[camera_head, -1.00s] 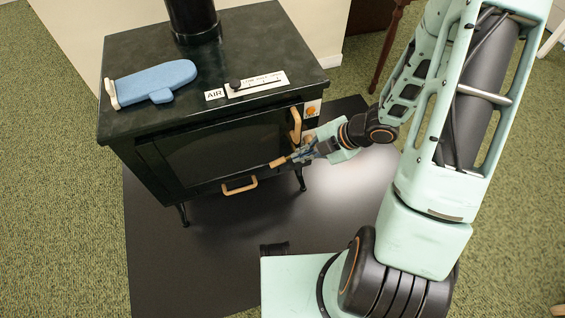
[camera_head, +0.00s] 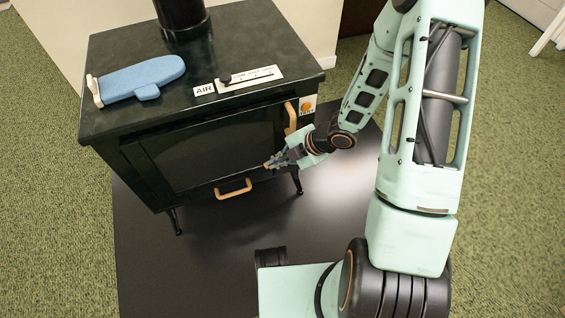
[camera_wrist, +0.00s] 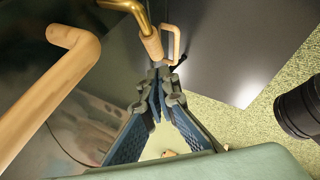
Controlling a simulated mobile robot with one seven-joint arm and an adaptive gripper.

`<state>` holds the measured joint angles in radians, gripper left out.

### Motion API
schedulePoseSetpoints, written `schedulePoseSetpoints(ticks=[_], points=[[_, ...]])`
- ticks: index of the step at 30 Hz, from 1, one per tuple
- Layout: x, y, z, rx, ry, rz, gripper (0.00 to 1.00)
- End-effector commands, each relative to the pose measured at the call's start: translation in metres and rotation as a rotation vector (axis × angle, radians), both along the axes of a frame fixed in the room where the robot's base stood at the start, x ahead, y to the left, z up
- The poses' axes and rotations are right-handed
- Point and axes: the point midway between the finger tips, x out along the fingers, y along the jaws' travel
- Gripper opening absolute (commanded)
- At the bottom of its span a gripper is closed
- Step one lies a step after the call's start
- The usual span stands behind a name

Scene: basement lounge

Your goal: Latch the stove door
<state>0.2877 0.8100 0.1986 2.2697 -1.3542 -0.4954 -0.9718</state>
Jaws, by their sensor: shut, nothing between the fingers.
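The black stove (camera_head: 250,40) has a front door with a dark window (camera_head: 215,150). The door looks shut or nearly so; a small gap cannot be ruled out. An upright wooden handle (camera_head: 291,117) is at the door's right side and looms large at left in the wrist view (camera_wrist: 50,95). A brass lever with a wooden grip (camera_wrist: 152,46) shows at the top of the wrist view. My gripper (camera_head: 271,165) is at the door's lower right. Its fingertips (camera_wrist: 160,76) are together and empty, just short of the grip; contact is unclear.
A wooden loop handle (camera_head: 233,189) is below the door. A blue mitt (camera_head: 140,80) and an air slider (camera_head: 240,80) are on the stove top. A dark floor plate (camera_head: 210,270) lies under the stove, with green carpet (camera_head: 510,200) around it.

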Motion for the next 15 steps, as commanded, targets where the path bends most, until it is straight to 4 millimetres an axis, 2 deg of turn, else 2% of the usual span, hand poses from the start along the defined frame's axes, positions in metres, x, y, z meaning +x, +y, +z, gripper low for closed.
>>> schedulePoseSetpoints(ticks=[1, 6, 15], points=[[0.004, -0.001, -0.008, 0.001, 0.001, -0.002, 0.00], [0.013, -0.003, -0.017, 0.001, 0.001, 0.000, 0.00], [0.015, -0.004, -0.018, 0.000, 0.001, -0.001, 0.00]])
